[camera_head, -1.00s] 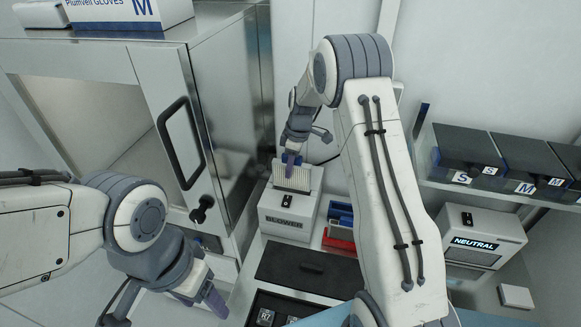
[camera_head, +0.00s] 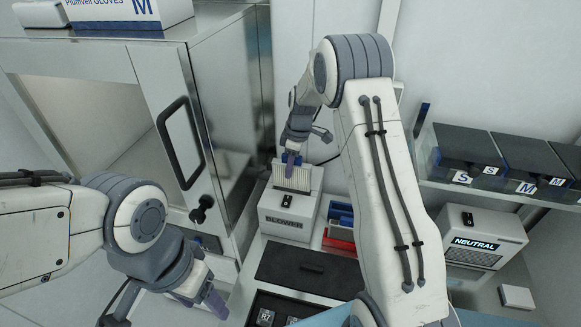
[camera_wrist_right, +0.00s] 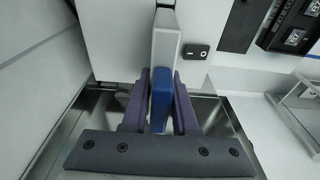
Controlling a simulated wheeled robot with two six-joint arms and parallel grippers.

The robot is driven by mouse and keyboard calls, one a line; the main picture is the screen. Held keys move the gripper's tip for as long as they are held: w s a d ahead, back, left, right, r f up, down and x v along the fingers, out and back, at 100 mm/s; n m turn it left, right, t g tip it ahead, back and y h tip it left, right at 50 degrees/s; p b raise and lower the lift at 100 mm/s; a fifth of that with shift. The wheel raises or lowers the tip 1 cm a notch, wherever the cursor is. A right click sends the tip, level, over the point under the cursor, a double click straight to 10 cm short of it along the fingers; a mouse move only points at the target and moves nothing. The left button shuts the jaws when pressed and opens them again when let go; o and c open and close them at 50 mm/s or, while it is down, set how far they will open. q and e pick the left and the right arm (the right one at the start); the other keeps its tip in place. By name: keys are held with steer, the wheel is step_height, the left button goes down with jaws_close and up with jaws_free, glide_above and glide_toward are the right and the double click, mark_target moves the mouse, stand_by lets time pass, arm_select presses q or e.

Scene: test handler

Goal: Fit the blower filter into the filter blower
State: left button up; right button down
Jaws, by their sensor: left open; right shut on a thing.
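The filter blower (camera_head: 287,214) is a white box labelled BLOWER with a black switch on top; its white body also shows in the right wrist view (camera_wrist_right: 120,45). The blower filter (camera_head: 300,178) is a white pleated panel with a blue grip tab (camera_wrist_right: 161,92). It stands upright at the top of the blower, its lower edge meeting the box. I cannot tell how deep it sits in the slot. My right gripper (camera_head: 290,160) is shut on the tab, purple fingers on either side (camera_wrist_right: 160,105). My left gripper (camera_head: 212,302) is open and empty, low at the left, away from the blower.
A steel cabinet (camera_head: 160,70) with a black handle stands left of the blower. Blue and red bins (camera_head: 340,222) are right of it. A dark flat panel (camera_head: 305,268) lies in front. A NEUTRAL box (camera_head: 483,240) and shelf bins (camera_head: 470,147) are at the right.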

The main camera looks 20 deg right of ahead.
mark_target(290, 182)
steer(key=shift+f+b, duration=2.55)
steer(key=shift+f, duration=0.8)
steer(key=c, duration=0.6)
jaws_free()
steer(key=shift+r, duration=0.1)
steer(key=r, duration=0.3)
steer(key=d+r+b, duration=0.1)
steer(key=r, duration=0.2)
steer(key=r+b, duration=0.1)
steer(key=r, duration=0.2)
steer(key=shift+s+d, duration=0.15)
steer(key=shift+s, duration=0.2)
steer(key=shift+s+r+b, duration=0.1)
steer(key=shift+r+b, duration=0.25)
steer(key=shift+r, duration=0.35)
